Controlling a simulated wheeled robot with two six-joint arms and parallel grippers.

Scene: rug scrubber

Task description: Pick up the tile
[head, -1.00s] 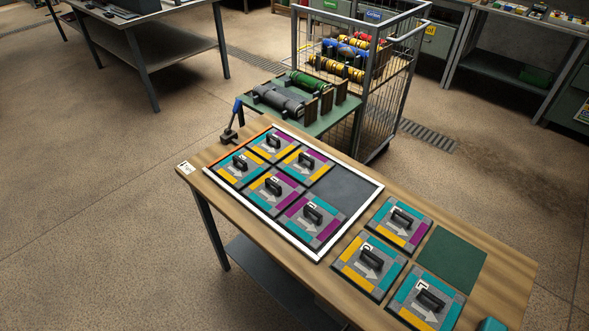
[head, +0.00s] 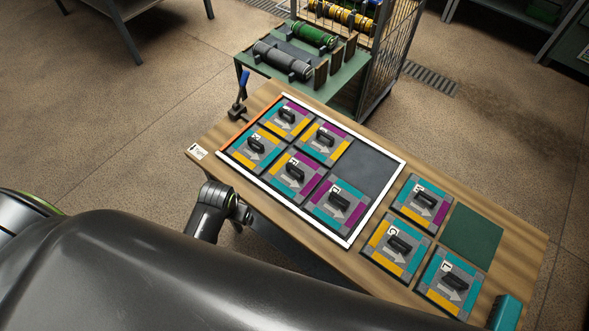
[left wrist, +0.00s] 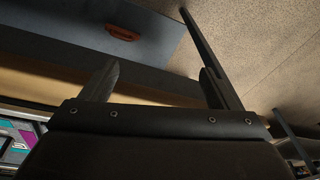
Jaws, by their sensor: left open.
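Square tiles with black handles, white arrows and teal, yellow, purple and grey parts lie on the wooden table. Several sit in a white-edged frame (head: 404,170), among them a purple-and-teal tile (head: 337,203). Outside the frame, to its right, lie three more: an upper tile (head: 423,203), a lower-left tile (head: 397,246) and a lower-right tile (head: 451,282). My left gripper (left wrist: 157,85) is open and empty in the left wrist view, low beside the table. Tiles show only at that view's lower left edge, apart from the fingers. My right gripper is out of view.
The frame has one bare dark cell (head: 370,165) at its upper right. A bare green square (head: 472,233) lies right of the loose tiles. A blue-handled clamp (head: 240,100) stands at the table's far left corner. A green cart (head: 300,75) with rollers stands behind.

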